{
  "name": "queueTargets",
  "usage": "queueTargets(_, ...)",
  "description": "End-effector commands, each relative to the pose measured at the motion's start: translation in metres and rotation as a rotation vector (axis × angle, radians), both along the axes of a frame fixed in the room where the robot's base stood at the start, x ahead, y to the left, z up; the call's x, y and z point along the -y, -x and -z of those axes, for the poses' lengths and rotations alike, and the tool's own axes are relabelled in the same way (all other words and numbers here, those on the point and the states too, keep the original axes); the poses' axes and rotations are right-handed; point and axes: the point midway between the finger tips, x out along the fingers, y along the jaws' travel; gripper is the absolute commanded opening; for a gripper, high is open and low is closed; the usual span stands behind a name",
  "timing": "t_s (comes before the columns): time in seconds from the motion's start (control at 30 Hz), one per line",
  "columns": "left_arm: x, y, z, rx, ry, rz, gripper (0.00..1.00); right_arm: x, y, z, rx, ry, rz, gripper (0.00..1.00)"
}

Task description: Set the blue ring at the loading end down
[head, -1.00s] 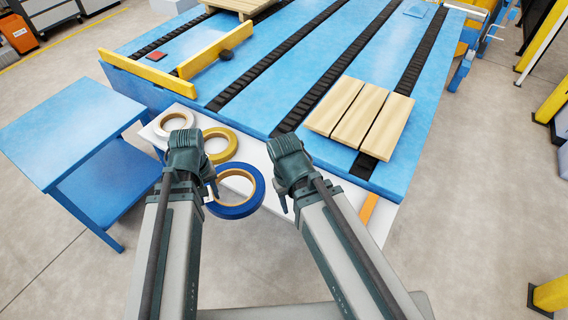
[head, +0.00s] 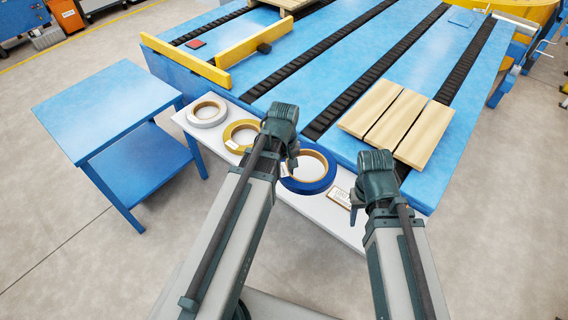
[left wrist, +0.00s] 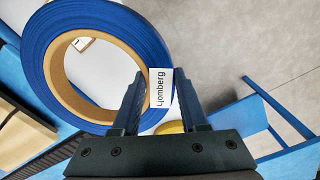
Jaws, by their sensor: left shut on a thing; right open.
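The blue ring (head: 322,184), a wide blue coil with a tan inner core, is over the white ledge along the front of the blue table. My left gripper (head: 289,170) is shut on the left side of its band. In the left wrist view the blue ring (left wrist: 48,82) fills the upper left, and a white label reading "Ljomberg" (left wrist: 159,88) shows between the fingers of my left gripper (left wrist: 160,92). I cannot tell whether the ring touches the ledge. My right gripper (head: 356,207) is open and empty, to the right of the ring.
A yellow ring (head: 232,128) and a white ring (head: 194,118) lie further left on the white ledge (head: 220,148). A small framed card (head: 340,197) lies just right of the blue ring. Wooden boards (head: 395,122) lie on the table. A blue side table (head: 105,108) stands at left.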

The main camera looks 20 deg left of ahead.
Motion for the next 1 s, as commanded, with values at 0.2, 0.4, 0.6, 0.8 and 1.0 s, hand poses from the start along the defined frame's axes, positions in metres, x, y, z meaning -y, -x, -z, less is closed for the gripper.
queueTargets(0.2, -0.017, -0.050, 0.031, 0.005, 0.004, -0.317, 0.00, 0.000, 0.000, 0.031, 0.000, 0.000, 0.000, 0.50)
queueTargets(0.4, -0.028, -0.076, 0.044, 0.007, 0.007, -0.526, 0.00, 0.000, 0.000, 0.044, 0.000, 0.000, 0.000, 0.50)
queueTargets(0.6, -0.033, -0.086, 0.049, 0.007, 0.008, -0.622, 0.00, 0.000, 0.000, 0.049, 0.000, 0.000, 0.000, 0.50)
queueTargets(0.8, -0.034, -0.086, 0.050, 0.007, 0.008, -0.635, 0.00, 0.000, 0.000, 0.050, 0.000, 0.000, 0.000, 0.50)
queueTargets(1.0, -0.033, -0.086, 0.063, 0.007, 0.008, -0.634, 0.00, 0.000, 0.000, 0.063, 0.000, 0.000, 0.000, 0.50)
